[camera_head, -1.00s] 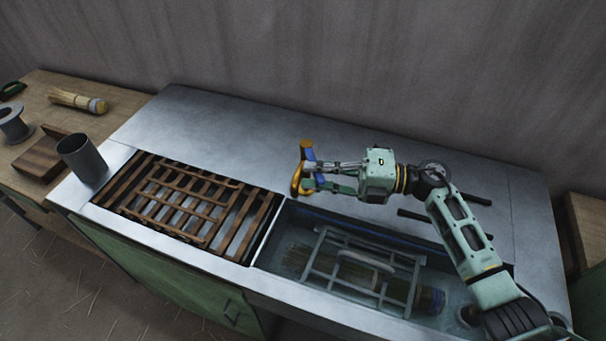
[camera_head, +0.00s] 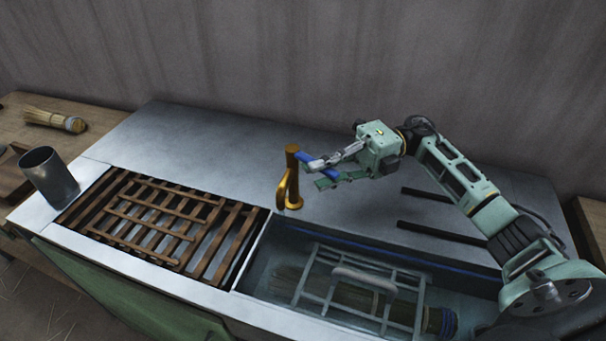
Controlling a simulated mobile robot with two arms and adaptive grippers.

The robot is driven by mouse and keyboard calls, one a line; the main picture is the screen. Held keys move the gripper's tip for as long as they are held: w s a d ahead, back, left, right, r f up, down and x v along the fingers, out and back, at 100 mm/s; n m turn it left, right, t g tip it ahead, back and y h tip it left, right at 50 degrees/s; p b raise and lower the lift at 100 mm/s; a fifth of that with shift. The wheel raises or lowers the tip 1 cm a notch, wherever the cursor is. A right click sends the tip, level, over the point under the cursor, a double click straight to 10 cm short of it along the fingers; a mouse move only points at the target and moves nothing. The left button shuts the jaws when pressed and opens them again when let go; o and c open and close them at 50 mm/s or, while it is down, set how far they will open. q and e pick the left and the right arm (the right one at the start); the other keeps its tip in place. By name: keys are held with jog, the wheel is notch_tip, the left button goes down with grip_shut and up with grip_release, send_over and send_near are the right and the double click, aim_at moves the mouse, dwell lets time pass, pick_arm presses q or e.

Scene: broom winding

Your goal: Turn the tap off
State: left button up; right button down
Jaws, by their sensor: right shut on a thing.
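The brass tap (camera_head: 293,178) stands upright on the metal counter behind the sink, and its curved spout hangs on the left side. A short blue piece, which looks like the tap's handle (camera_head: 304,157), is beside the top of the tap's post. My right gripper (camera_head: 315,171) comes in from the right and is shut on this handle. The fingers partly hide it, so the exact contact is hard to see. I cannot tell whether water runs. My left gripper is out of view.
The sink holds a metal rack (camera_head: 340,305) over a broom bundle. A slatted wooden grate (camera_head: 160,222) lies to the left, with a grey metal cup (camera_head: 50,178) beside it. Two dark bars (camera_head: 440,232) lie on the counter to the right. The back of the counter is clear.

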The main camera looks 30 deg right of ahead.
dwell(0.4)
jog(key=c, duration=1.8)
grip_release()
jog(key=shift+c, duration=0.2)
jog(key=d, duration=1.2)
jog(key=shift+w, duration=0.15)
jog(key=shift+c, duration=0.3)
